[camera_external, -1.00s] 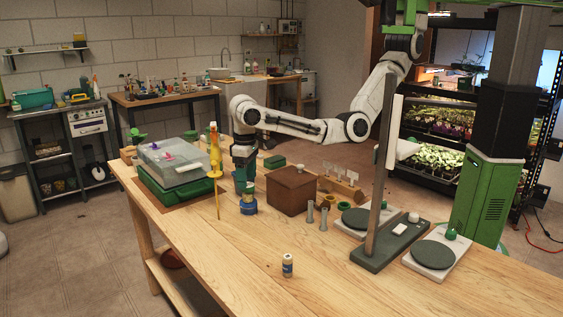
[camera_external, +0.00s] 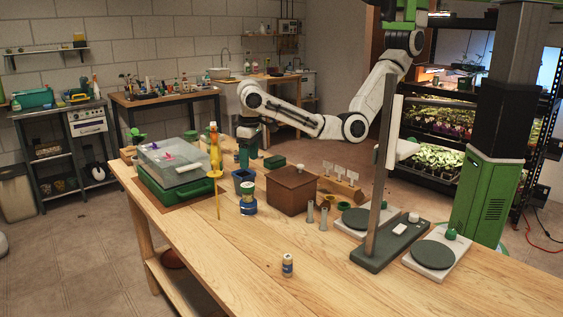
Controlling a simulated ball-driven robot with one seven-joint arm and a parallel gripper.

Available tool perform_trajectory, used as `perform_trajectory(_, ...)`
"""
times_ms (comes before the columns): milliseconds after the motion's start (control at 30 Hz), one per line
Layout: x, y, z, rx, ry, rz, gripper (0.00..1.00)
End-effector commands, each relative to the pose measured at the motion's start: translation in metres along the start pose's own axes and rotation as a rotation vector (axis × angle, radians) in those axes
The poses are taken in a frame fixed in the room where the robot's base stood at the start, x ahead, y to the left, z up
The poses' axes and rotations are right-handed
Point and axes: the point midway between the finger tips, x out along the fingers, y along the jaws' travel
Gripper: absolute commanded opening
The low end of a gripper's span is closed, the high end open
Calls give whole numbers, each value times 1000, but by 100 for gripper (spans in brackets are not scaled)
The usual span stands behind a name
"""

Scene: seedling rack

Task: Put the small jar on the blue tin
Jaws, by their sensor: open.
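A small jar (camera_external: 248,188) with a pale and blue body stands on the blue tin (camera_external: 248,208) near the middle of the table. It looks upright and rests on the tin's top. My gripper (camera_external: 246,162) is open and empty, above and slightly behind the jar, clear of it. The fingers are small in this view, and the gap between them is hard to make out.
A dark blue pot (camera_external: 243,177) stands just behind the tin. A yellow bottle (camera_external: 214,152) and a green case (camera_external: 178,190) are to the left. A brown box (camera_external: 291,190) is to the right. The wooden table (camera_external: 340,285) has free room in front.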

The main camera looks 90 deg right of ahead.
Motion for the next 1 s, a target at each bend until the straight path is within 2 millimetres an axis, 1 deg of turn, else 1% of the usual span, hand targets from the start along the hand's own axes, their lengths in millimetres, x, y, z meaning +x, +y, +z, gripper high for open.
perform_trajectory(33,17,37,-2,15,19,17,73)
perform_trajectory(67,24,56,-3,14,33,22,73)
perform_trajectory(100,34,82,-2,14,50,30,73)
perform_trajectory(167,46,117,4,8,73,39,73)
perform_trajectory(200,53,139,9,3,88,45,73)
perform_trajectory(267,63,172,21,-9,103,54,73)
perform_trajectory(300,70,192,30,-18,111,58,73)
perform_trajectory(367,79,220,48,-33,116,66,73)
perform_trajectory(400,85,237,62,-46,116,69,73)
perform_trajectory(467,94,261,84,-63,111,72,73)
perform_trajectory(500,99,275,101,-76,104,73,73)
perform_trajectory(567,106,293,127,-93,93,68,73)
perform_trajectory(600,110,303,145,-105,84,64,73)
perform_trajectory(633,112,309,157,-112,78,59,73)
perform_trajectory(700,115,319,185,-129,65,45,73)
perform_trajectory(800,116,328,218,-146,49,22,73)
perform_trajectory(900,115,330,242,-157,41,1,73)
perform_trajectory(1000,114,331,254,-163,37,-12,73)
